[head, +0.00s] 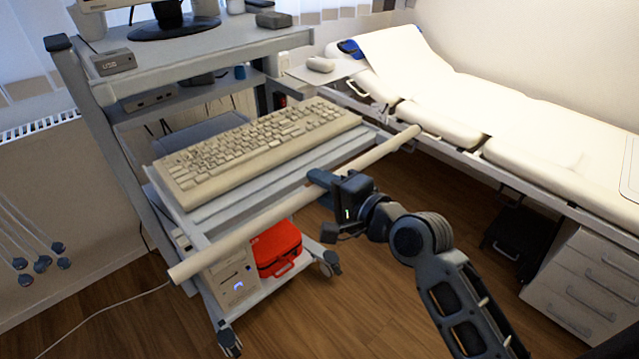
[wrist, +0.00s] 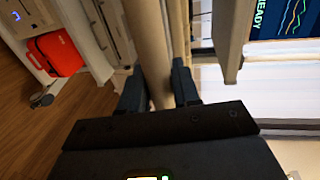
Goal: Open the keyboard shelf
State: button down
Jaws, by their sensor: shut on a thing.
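The keyboard shelf (head: 215,212) is a grey pull-out tray on a wheeled cart, with a beige keyboard (head: 262,140) lying on it. A long beige handle bar (head: 255,225) runs along the shelf's front edge. My gripper (head: 322,183) is at the right half of this bar in the head view. In the wrist view the bar (wrist: 148,45) passes between the two fingers of my gripper (wrist: 158,92), which are shut on it. The shelf stands out in front of the cart's upper deck; its rear part is hidden under the keyboard.
A red case (head: 277,250) and a computer tower (head: 228,283) sit on the cart's lower level. An examination couch (head: 480,110) stands at the right, with a white drawer unit (head: 585,280) below. The wooden floor (head: 330,310) in front of the cart is clear.

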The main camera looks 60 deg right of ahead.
jog(key=c, duration=0.9)
grip_release()
jog(key=shift+c, duration=0.2)
jog(key=b+v, duration=0.1)
jog(key=v, duration=0.5)
jog(key=shift+s+a, duration=0.15)
jog(key=shift+s, duration=0.05)
jog(key=shift+s+a+r, duration=0.15)
jog(key=shift+s, duration=0.4)
jog(key=s+a+f+n+y, duration=0.2)
jog(key=s+a+n+y, duration=0.2)
jog(key=s+a+n, duration=1.3)
jog(key=n, duration=0.4)
jog(key=shift+s+f, duration=0.15)
jog(key=shift+s, duration=0.2)
